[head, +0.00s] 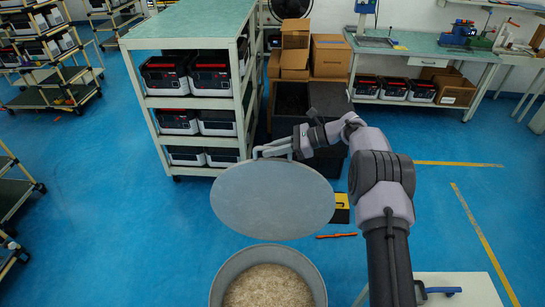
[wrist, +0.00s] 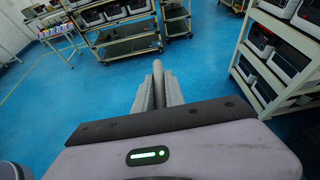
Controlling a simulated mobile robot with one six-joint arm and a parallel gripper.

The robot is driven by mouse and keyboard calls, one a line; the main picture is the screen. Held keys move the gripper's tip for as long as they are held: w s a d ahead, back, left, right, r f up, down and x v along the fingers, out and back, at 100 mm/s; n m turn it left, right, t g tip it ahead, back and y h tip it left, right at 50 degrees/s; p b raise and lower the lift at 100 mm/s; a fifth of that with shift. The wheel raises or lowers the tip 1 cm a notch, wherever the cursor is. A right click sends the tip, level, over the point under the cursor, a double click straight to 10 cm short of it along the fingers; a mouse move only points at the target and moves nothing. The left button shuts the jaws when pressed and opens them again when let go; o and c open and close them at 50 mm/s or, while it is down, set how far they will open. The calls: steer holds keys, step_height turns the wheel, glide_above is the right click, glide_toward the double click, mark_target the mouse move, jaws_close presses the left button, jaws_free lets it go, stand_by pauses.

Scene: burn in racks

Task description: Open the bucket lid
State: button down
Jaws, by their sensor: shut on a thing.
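The bucket (head: 217,290) stands upright on the floor at the bottom of the head view. Its top is uncovered and shows pale, grainy contents. The round grey lid (head: 272,202) is apart from the bucket, up and behind it in the picture, with its broad face toward the camera. My gripper (head: 262,152) is shut on the lid's far upper edge.
A shelf rack (head: 150,101) with several red-and-black boxes stands behind at left. Cardboard boxes (head: 330,55) and dark crates are behind the lid. A yellow-and-black item (head: 340,212) and an orange tool (head: 337,235) lie right of the lid.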

steer(key=shift+w+f, duration=0.1)
steer(key=c, duration=1.4)
jaws_free()
steer(key=shift+d, duration=0.1)
steer(key=p+v, duration=0.3)
steer(key=v, duration=1.4)
steer(key=shift+d, duration=0.15)
